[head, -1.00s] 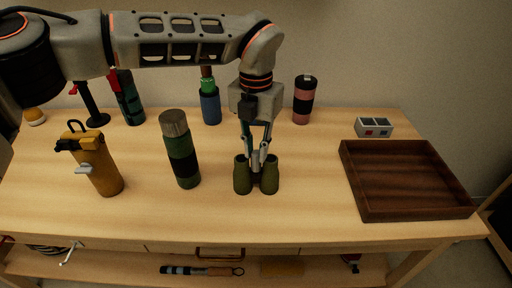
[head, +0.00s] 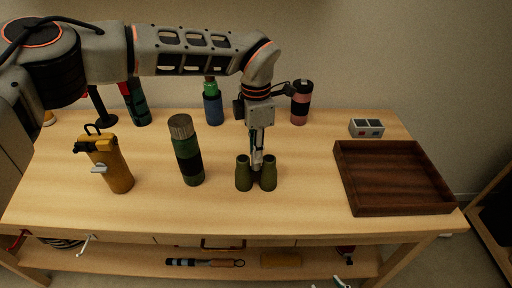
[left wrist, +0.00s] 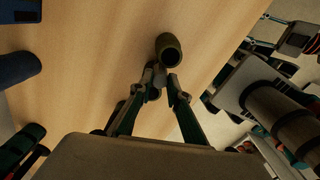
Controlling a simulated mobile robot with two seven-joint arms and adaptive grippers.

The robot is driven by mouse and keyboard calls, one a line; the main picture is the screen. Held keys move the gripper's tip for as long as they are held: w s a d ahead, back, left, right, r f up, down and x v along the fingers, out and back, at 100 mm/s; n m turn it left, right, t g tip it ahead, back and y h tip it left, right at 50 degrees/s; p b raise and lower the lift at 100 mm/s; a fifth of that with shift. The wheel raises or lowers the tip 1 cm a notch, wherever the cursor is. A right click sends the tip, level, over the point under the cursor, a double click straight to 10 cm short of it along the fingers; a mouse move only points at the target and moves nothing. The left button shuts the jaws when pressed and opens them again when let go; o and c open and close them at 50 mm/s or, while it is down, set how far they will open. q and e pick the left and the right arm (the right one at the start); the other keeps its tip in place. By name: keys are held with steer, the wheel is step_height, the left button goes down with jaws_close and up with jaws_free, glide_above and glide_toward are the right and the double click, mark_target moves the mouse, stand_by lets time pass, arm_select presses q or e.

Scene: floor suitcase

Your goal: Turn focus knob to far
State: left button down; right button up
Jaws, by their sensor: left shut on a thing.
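The green binoculars (head: 243,178) stand upright near the middle front of the table, two barrels side by side. My left gripper (head: 257,166) points down from above, with its fingertips shut between the barrels at the focus knob. In the left wrist view, the left fingers (left wrist: 160,82) close on a small dark piece, the focus knob, beside one barrel (left wrist: 169,48). The knob's markings and setting are hidden. My right gripper (left wrist: 262,32) shows at the upper right of the left wrist view, off the table, its fingers apart and empty.
A blue bottle (head: 212,108) and a pink cup (head: 300,103) stand behind. An empty brown tray (head: 350,190) lies at the right. Table around the binoculars is clear.

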arm_select(q)
steer(key=m+p, duration=0.1)
steer(key=m, duration=0.3)
steer(key=shift+m, duration=0.8)
steer(key=c, duration=1.9)
jaws_free()
step_height(320, 180, up, 12)
steer(key=shift+f, duration=0.1)
